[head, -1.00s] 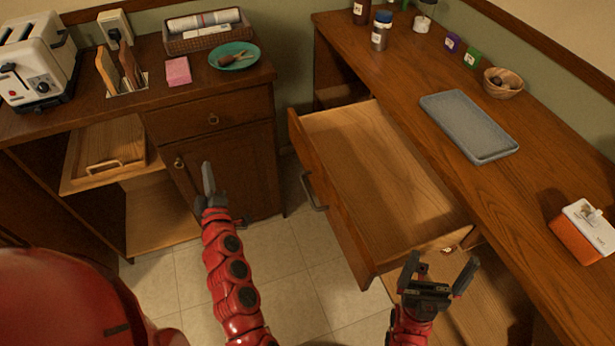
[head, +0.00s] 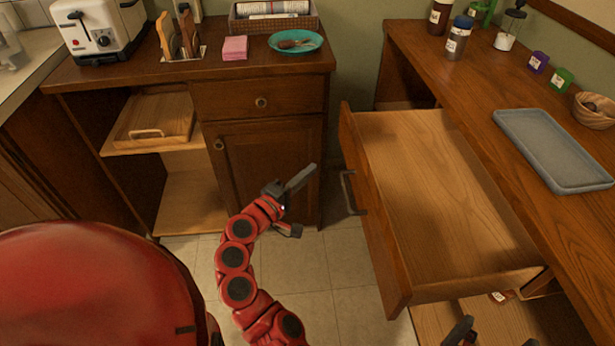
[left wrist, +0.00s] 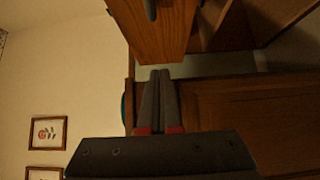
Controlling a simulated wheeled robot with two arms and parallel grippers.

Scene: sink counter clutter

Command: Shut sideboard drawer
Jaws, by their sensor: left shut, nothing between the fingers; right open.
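The sideboard drawer (head: 440,200) stands pulled far out from under the right-hand wooden top and looks empty. Its dark bar handle (head: 350,192) is on the front panel, facing left. My left gripper (head: 308,172) is shut and empty, left of the drawer front and apart from it. In the left wrist view the shut fingers (left wrist: 160,73) point at the lower end of a wooden panel (left wrist: 158,35), apparently the drawer front, with part of a dark handle (left wrist: 150,8). My right gripper (head: 495,336) is open at the bottom edge, near the drawer's near side, mostly cut off.
The sideboard top carries a grey tray (head: 555,150), a wooden bowl (head: 594,110) and several bottles and jars. A cabinet (head: 265,165) at left holds a toaster (head: 100,28) and a teal plate (head: 296,42). Tiled floor (head: 335,285) lies free between cabinet and drawer.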

